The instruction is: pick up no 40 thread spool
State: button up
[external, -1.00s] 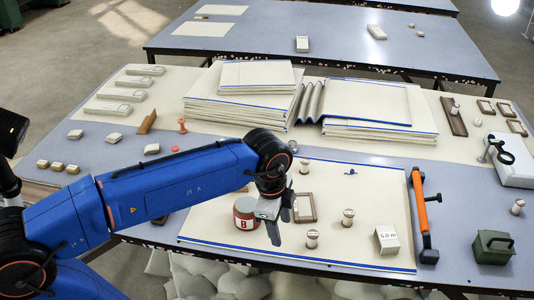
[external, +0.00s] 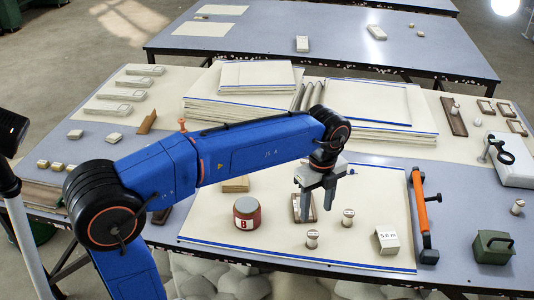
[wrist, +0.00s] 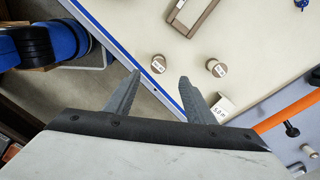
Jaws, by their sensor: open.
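Several pale thread spools stand on the cream sheet. One spool (external: 312,239) is near the sheet's front edge and another spool (external: 348,217) is to its right. In the wrist view, the front spool (wrist: 158,65) appears just beyond the gap between the fingertips, and the other spool (wrist: 216,68) is right of it. Both have small labels on top that are too small to read surely, so I cannot tell which is no 40. My gripper (external: 317,208) is open and empty, pointing down above the sheet, behind the front spool. It also shows in the wrist view (wrist: 158,76).
A red-banded tin marked B (external: 247,213) stands left of the gripper. A brown frame (external: 297,208) lies partly behind the fingers. A white 5.0 m block (external: 387,240), an orange-handled tool (external: 421,212) and a green box (external: 493,247) are to the right. Folded cloth stacks (external: 240,105) stand behind.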

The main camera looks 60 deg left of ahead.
aim_at(313, 234)
notch_tip(313, 234, down, 7)
jog(key=shift+f, duration=0.1)
jog(key=shift+s+d+f, duration=0.1)
jog(key=shift+s+f, duration=0.05)
jog(key=shift+f, duration=2.5)
jog(key=c, duration=1.1)
